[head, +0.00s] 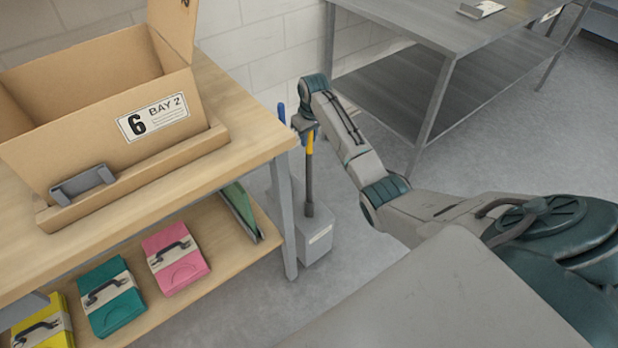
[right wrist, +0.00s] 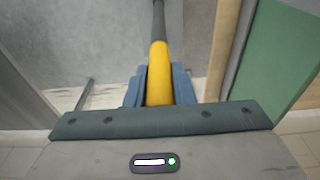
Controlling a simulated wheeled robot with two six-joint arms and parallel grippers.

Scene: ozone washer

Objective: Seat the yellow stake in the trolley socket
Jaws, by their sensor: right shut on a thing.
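The yellow stake (head: 310,144) has a yellow upper part and a dark grey shaft, and stands about upright beside the bench corner. My right gripper (head: 306,127) is shut on its yellow part. In the right wrist view the yellow part (right wrist: 159,72) sits between the two blue fingers. The shaft's lower end meets the top of a grey box-like trolley (head: 318,248) on the floor in the head view. I cannot tell whether it is inside a socket; the socket itself is not visible. My left gripper is not in view.
A wooden bench (head: 245,125) with a cardboard box (head: 90,140) stands at left, its leg (head: 285,220) close to the trolley. A grey metal table (head: 440,40) stands behind. Floor right of the trolley is clear.

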